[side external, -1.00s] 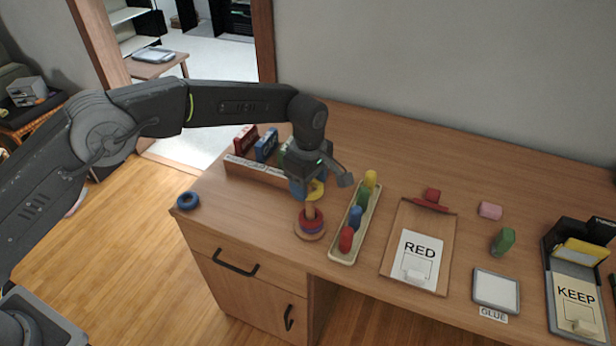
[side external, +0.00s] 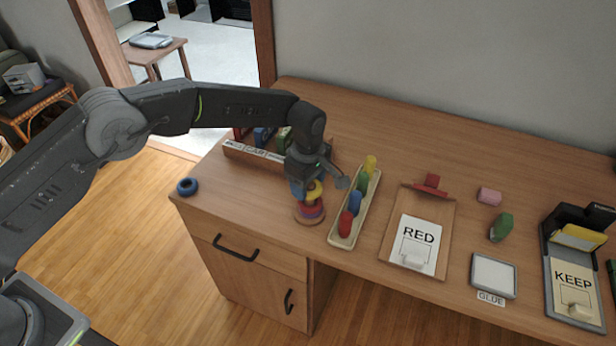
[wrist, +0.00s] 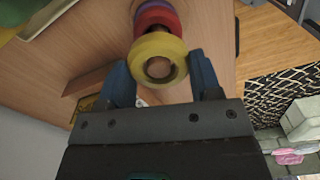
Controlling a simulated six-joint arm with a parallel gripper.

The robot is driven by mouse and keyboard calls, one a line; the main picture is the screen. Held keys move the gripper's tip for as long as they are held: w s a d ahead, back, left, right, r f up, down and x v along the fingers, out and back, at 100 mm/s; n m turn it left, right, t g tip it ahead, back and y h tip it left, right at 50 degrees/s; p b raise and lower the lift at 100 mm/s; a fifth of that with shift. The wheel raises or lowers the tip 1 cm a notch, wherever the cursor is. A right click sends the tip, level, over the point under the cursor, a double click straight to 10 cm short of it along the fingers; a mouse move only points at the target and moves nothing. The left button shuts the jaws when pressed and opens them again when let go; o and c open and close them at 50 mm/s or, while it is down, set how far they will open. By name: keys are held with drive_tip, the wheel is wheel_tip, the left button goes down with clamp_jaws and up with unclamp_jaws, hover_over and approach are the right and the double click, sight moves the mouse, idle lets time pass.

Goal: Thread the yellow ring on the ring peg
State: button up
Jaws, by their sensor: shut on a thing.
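The yellow ring (side external: 315,189) is held between the blue fingertips of my gripper (side external: 307,188). In the wrist view, the yellow ring (wrist: 158,47) lies between the fingers of my gripper (wrist: 158,62). The wooden peg's round top (wrist: 158,68) shows inside the ring's hole, so the ring appears to be around the peg. A red ring (side external: 311,209) and a purple ring lie below on the ring peg's round wooden base (side external: 310,221). The yellow ring is just above the red ring; whether they touch is unclear.
A blue ring (side external: 187,187) lies at the desk's left edge. Close right of the peg stands a tray (side external: 344,239) with several coloured pegs. A wooden rack (side external: 251,152) stands behind. The clipboard marked RED (side external: 445,238) lies further right.

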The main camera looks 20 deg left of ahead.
drive_tip(key=shift+f, duration=1.55)
drive_tip(key=o, duration=1)
wheel_tip(320, 180, up, 14)
drive_tip(key=shift+f, duration=0.1)
